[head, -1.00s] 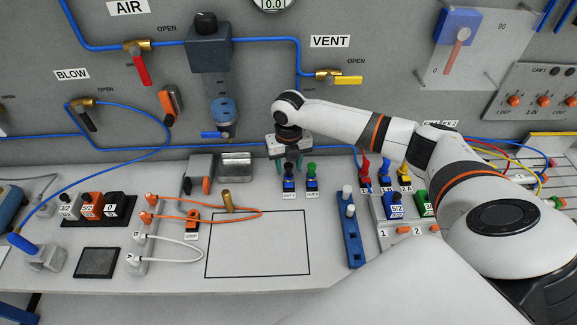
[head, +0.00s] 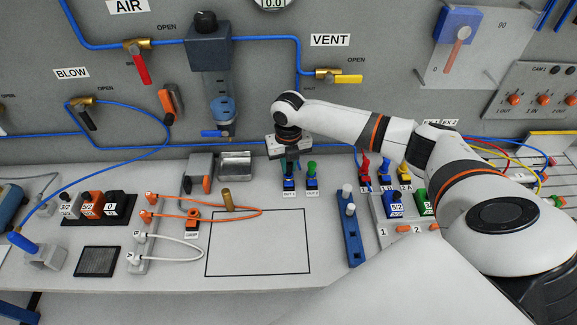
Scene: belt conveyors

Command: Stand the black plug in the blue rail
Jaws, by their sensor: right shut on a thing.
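The black plug (head: 289,167) stands in the left of two small blue fittings on the bench, below my right gripper. My right gripper (head: 290,162) points down and is shut on the black plug; the fingers are small and partly hidden in the head view. The blue rail (head: 353,246) lies on the bench to the right of the drawn square. Two white plugs (head: 350,209) stand in its far part, and its near part is bare. My left gripper is not in view.
A green plug (head: 311,168) stands in the fitting right beside the black one. A metal tray (head: 236,166) is to the left. A numbered valve block (head: 405,234) is close to the rail's right.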

